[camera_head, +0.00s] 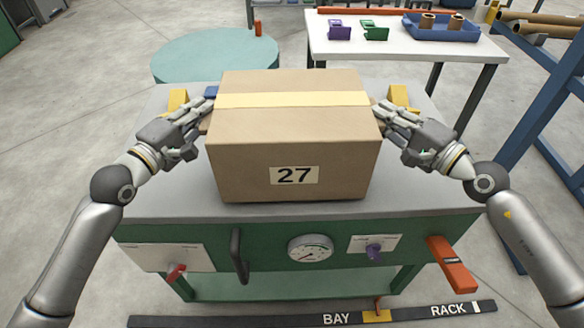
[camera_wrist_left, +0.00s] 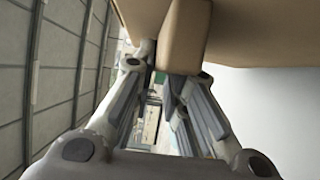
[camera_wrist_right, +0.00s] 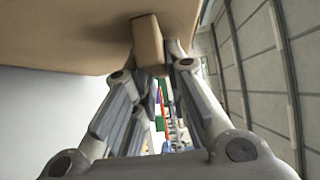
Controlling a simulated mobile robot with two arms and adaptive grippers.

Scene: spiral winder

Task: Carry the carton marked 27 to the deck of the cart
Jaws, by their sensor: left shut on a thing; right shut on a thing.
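The carton marked 27 (camera_head: 294,150) is a brown box with a pale tape strip and a number label on its front. It is upright over the grey top of a green bench (camera_head: 430,190); I cannot tell whether it touches the top. My left gripper (camera_head: 206,110) is shut on the carton's left side, around a tan grip block (camera_wrist_left: 183,38). My right gripper (camera_head: 384,112) is shut on its right side, around a matching block (camera_wrist_right: 147,42). The carton's underside and back are hidden in the head view. I cannot make out a cart for certain.
The bench front has a gauge (camera_head: 310,248), a black handle (camera_head: 238,256) and an orange lever (camera_head: 452,265). A round teal table (camera_head: 215,52) stands behind left. A white table (camera_head: 400,45) with a blue tray (camera_head: 441,28) stands behind right. A blue rack (camera_head: 545,100) is at right.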

